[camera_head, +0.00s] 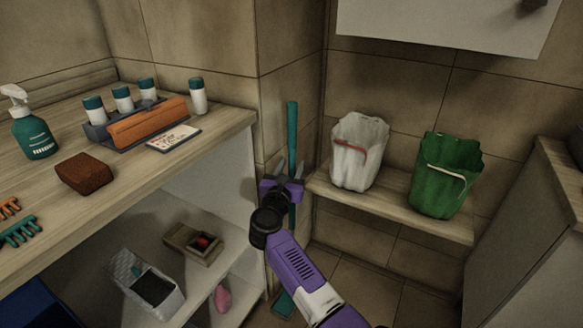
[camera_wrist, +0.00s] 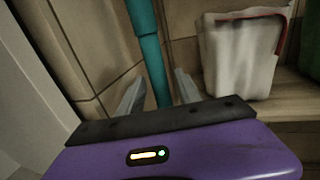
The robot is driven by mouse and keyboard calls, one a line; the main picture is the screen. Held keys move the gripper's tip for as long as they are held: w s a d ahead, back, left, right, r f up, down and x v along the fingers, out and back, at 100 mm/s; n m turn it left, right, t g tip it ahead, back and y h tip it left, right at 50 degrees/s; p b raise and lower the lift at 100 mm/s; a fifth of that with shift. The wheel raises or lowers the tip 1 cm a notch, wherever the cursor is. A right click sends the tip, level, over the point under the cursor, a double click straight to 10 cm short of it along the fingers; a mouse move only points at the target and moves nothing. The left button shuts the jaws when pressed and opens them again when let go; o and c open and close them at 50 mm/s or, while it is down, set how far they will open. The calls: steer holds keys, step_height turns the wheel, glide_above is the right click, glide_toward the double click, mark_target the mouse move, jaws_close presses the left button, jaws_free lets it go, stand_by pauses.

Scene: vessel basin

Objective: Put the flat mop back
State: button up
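The flat mop stands nearly upright in the wall corner. Its teal handle (camera_head: 292,130) rises above my gripper, and a teal piece, apparently its head (camera_head: 284,304), shows low near the floor. The handle also shows in the wrist view (camera_wrist: 147,45), running down between my two fingers. My gripper (camera_head: 290,168) is open, with a finger on each side of the handle and visible gaps between; it also shows in the wrist view (camera_wrist: 158,88). I cannot tell how deep the handle sits between the fingers. My purple gripper body hides the handle's middle.
A low wooden shelf (camera_head: 400,213) right of the handle holds a white bag-like bin (camera_head: 357,152) and a green one (camera_head: 443,177). At left, a wooden counter (camera_head: 110,180) holds a spray bottle (camera_head: 33,125), a brown sponge (camera_head: 84,174) and a caddy. The counter's side panel stands close left of my gripper.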

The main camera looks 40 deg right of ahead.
steer(key=shift+r, duration=0.15)
steer(key=p+v, duration=0.2)
steer(key=v, duration=1)
steer(key=s+a+m+t+y, duration=0.1)
steer(key=s+a+m+y, duration=0.4)
steer(key=s, duration=0.9)
steer(key=s+a+m+t+y, duration=0.2)
steer(key=s+a+m+y, duration=0.3)
steer(key=s+m, duration=0.6)
steer(key=s+a+m+t+y, duration=0.1)
steer(key=s+a+m+y, duration=0.4)
steer(key=s, duration=1.4)
steer(key=a+m, duration=0.3)
steer(key=m, duration=0.1)
steer(key=shift+s+a, duration=0.1)
